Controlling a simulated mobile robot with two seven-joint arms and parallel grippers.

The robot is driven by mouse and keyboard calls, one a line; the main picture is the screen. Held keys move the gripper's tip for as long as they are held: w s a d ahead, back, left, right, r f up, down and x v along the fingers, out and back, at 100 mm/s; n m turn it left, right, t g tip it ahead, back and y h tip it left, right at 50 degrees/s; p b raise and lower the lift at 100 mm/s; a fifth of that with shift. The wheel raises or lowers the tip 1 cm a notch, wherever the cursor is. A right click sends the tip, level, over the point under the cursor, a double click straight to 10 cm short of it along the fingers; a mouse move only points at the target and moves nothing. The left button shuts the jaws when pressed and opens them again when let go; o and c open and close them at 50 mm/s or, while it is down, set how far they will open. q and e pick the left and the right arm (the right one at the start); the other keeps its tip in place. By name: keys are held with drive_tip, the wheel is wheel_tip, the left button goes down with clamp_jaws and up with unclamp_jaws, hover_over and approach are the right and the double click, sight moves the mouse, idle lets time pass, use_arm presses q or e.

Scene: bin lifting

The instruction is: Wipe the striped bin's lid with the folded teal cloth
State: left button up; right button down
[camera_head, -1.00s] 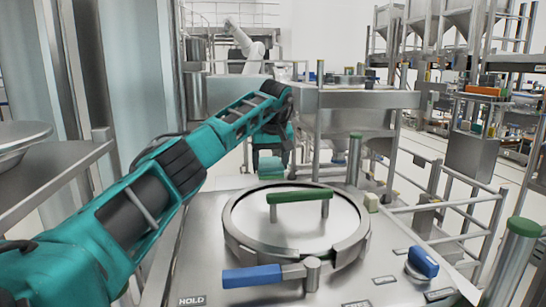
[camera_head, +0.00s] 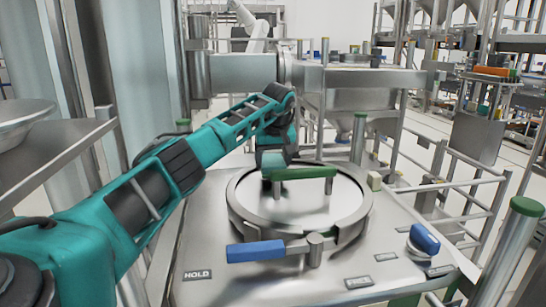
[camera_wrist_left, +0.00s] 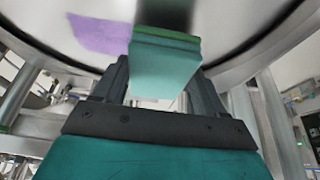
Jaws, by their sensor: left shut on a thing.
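The bin's round metal lid (camera_head: 300,207) sits in the metal worktop, with a green bar handle (camera_head: 305,173) across its top. I cannot make out stripes on the bin. My left gripper (camera_wrist_left: 160,85) is shut on the folded teal cloth (camera_wrist_left: 165,68), a thick block held between its fingers. In the head view the cloth (camera_head: 273,159) is at the lid's far left part, partly hidden behind the handle. In the wrist view the cloth is over or against the lid (camera_wrist_left: 225,55); contact is not clear. A purple patch (camera_wrist_left: 100,35) shows on the lid beside the cloth.
A blue-handled clamp (camera_head: 256,251) is at the lid's near edge. A blue knob (camera_head: 424,239) and a small pale block (camera_head: 375,181) are on the worktop (camera_head: 205,255). Green-topped posts (camera_head: 358,140) stand behind and at the right (camera_head: 515,235). A shelf is at left.

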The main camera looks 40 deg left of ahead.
sight(286, 165)
use_arm(q)
drive_tip(key=shift+f, duration=0.95)
idle(0.6)
drive_tip(key=shift+w, duration=0.1)
drive_tip(key=shift+w+d, duration=1.2)
drive_tip(key=shift+w, duration=0.2)
drive_tip(key=shift+f, duration=0.1)
drive_tip(key=shift+s+a, duration=1.35)
drive_tip(key=shift+s, duration=0.3)
drive_tip(key=shift+s+a, duration=1.35)
drive_tip(key=shift+s, duration=0.3)
drive_tip(key=shift+s+a, duration=0.45)
drive_tip(key=shift+s, duration=0.15)
drive_tip(key=shift+s+a, duration=0.4)
drive_tip(key=shift+s, duration=0.2)
wheel_tip(286, 165, up, 6)
